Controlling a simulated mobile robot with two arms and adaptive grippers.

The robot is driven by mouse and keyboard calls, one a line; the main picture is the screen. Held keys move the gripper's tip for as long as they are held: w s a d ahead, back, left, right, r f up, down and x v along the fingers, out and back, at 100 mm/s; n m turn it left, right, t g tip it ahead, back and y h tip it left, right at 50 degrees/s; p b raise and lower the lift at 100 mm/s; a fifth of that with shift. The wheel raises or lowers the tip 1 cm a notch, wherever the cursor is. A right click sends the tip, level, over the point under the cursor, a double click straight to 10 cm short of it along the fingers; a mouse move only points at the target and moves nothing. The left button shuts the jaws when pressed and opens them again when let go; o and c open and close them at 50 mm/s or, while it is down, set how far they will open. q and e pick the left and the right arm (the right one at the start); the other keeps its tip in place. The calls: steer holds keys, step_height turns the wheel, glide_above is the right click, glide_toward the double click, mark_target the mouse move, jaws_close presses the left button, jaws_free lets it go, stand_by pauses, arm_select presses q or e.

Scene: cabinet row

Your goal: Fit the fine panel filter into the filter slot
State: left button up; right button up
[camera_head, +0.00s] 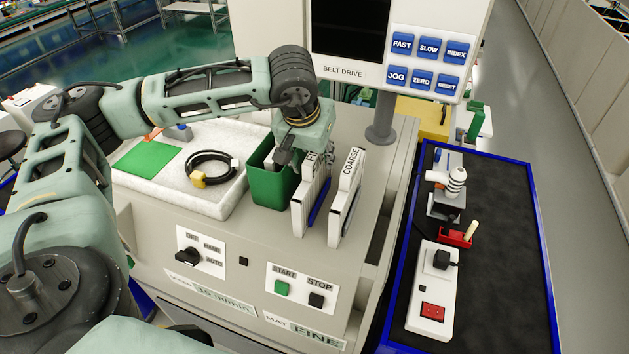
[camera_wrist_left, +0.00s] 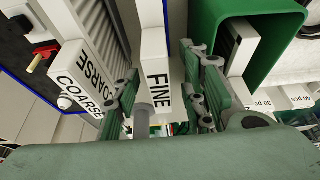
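The fine panel filter (camera_head: 304,207), a white upright panel marked FINE, stands on the grey machine top beside a similar panel marked COARSE (camera_head: 345,200). In the left wrist view the FINE label (camera_wrist_left: 158,88) faces the camera. My left gripper (camera_wrist_left: 163,100) is open, with one finger on each side of the fine filter and visible gaps between. In the head view my left gripper (camera_head: 300,150) is just above the fine filter's top and hides part of its label. I cannot make out the filter slot clearly. My right gripper is not in view.
A green bin (camera_head: 272,190) stands close to the left of the fine filter. A white tray (camera_head: 215,205) holds a coiled black cable (camera_head: 208,168). A monitor post (camera_head: 382,120) rises behind. A blue-edged dark table (camera_head: 500,260) at right holds a power strip.

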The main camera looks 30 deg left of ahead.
arm_select(q)
steer(key=shift+s, duration=0.1)
steer(key=shift+c, duration=1.4)
steer(key=c, duration=0.6)
jaws_close()
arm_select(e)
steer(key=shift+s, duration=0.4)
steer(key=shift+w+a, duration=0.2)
